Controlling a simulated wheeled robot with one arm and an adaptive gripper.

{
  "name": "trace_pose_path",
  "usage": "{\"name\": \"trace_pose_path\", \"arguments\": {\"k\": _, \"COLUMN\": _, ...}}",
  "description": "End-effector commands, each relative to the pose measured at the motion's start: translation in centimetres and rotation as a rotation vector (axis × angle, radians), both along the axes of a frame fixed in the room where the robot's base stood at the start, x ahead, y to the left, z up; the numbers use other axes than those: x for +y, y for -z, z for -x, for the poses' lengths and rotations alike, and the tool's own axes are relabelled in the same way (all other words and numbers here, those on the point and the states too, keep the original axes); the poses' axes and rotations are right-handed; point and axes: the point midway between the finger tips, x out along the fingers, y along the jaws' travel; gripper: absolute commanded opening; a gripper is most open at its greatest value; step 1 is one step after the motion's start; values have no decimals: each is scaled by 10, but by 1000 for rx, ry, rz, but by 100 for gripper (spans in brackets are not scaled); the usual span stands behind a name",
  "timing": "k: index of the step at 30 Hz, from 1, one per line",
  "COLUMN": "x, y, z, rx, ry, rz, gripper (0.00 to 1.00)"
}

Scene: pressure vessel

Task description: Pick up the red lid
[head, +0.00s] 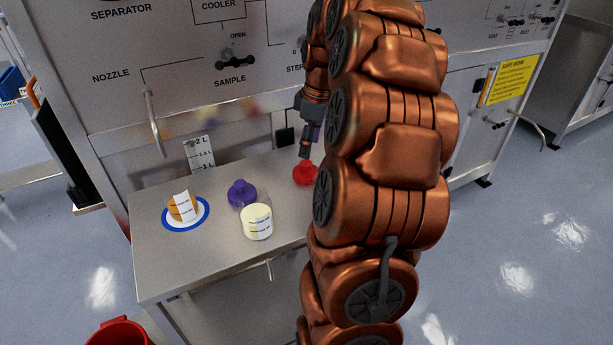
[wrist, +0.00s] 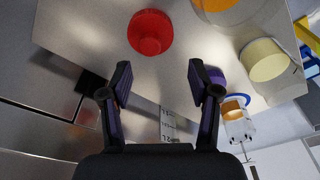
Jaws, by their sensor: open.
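The red lid (head: 306,174) lies on the metal table, just left of my arm in the head view. In the wrist view the red lid (wrist: 150,33) is at the top, beyond my fingertips and between their lines. My gripper (wrist: 160,80) is open and empty, with its two fingers spread apart. In the head view my gripper (head: 306,150) is just above the red lid, partly hidden by my arm. I cannot tell the exact gap between them.
Left of the red lid stand a purple lid (head: 241,193), a jar with cream contents (head: 257,222) and a labelled container with orange contents (head: 182,207) on a blue-ringed spot. A metal panel with a nozzle (head: 153,124) rises behind the table (head: 160,270). A red bin (head: 119,334) stands on the floor.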

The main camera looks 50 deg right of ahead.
Motion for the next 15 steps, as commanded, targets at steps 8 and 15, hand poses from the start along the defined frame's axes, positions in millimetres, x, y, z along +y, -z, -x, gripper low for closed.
{"name": "trace_pose_path", "arguments": {"k": 8, "x": -7, "y": 20, "z": -3, "rx": -4, "ry": -3, "rz": 4, "gripper": 61}}
{"name": "trace_pose_path", "arguments": {"k": 15, "x": -6, "y": 35, "z": -7, "rx": -3, "ry": -3, "rz": 4, "gripper": 61}}
